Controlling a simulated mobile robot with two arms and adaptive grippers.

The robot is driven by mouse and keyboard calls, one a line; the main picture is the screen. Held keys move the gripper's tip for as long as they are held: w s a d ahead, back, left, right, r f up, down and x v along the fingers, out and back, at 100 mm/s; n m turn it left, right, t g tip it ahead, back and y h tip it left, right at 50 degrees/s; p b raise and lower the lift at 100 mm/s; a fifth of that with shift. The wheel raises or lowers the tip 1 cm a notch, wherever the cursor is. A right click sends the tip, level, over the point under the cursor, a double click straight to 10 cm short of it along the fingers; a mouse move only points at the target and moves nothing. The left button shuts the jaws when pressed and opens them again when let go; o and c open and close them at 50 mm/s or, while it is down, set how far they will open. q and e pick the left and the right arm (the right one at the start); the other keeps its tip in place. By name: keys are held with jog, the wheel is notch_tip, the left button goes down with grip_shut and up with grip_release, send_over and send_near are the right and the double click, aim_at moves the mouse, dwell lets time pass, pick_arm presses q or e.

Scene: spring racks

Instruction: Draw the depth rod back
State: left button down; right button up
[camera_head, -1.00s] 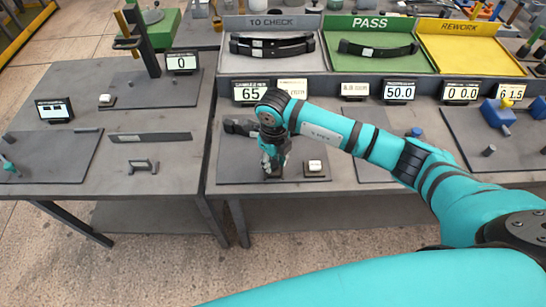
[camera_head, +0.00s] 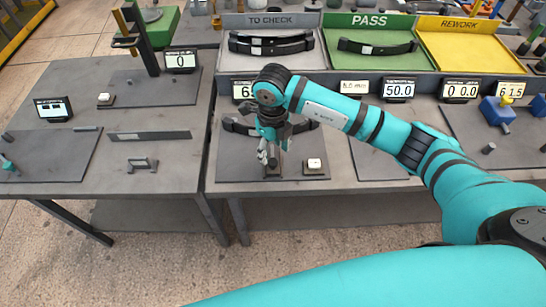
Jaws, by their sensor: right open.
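My right gripper (camera_head: 268,155) points down over the dark mat (camera_head: 232,168) at the near edge of the middle bench. It is open. Its fingers are just above and beside a small dark post on a base (camera_head: 272,170); I cannot tell whether they touch. I cannot clearly make out which part is the depth rod; it may be this post or be hidden by the gripper. A dark curved strip (camera_head: 238,126) lies behind the gripper, partly covered by it. My left gripper is not in view.
A small block with a white top (camera_head: 314,164) stands right of the post. Displays (camera_head: 398,90) line the back of the bench, below the grey (camera_head: 240,59), green (camera_head: 428,63) and yellow (camera_head: 490,60) trays. A left bench (camera_head: 180,178) holds a flat bar (camera_head: 150,135).

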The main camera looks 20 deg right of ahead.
notch_tip(320, 180, up, 6)
jog(key=shift+r, duration=0.15)
dwell(0.5)
